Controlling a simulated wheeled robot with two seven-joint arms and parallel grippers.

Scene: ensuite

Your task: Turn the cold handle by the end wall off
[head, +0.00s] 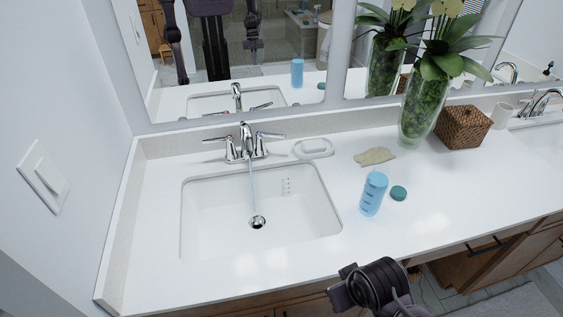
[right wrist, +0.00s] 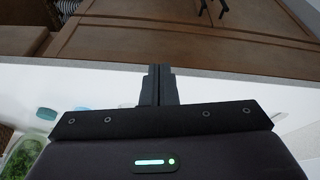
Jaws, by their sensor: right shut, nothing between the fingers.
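The chrome faucet (head: 246,142) stands behind the white sink (head: 190,215) beside the end wall on the left. It has a left lever handle (head: 214,140) and a right lever handle (head: 271,135), pointing outward to either side. A thin stream of water (head: 252,185) runs from the spout to the drain. I cannot clearly read the hot or cold marks. My right gripper (right wrist: 158,84) is shut and empty near the counter's front edge, far from the faucet; in the head view my right arm shows at the bottom. My left gripper is not in view.
Right of the sink are a blue bottle (head: 373,194), a teal lid (head: 398,193), a tan cloth (head: 375,156) and a soap dish (head: 313,148). A tall plant vase (head: 420,112) and wicker box (head: 463,127) stand farther right. A mirror (head: 200,97) rises behind the faucet.

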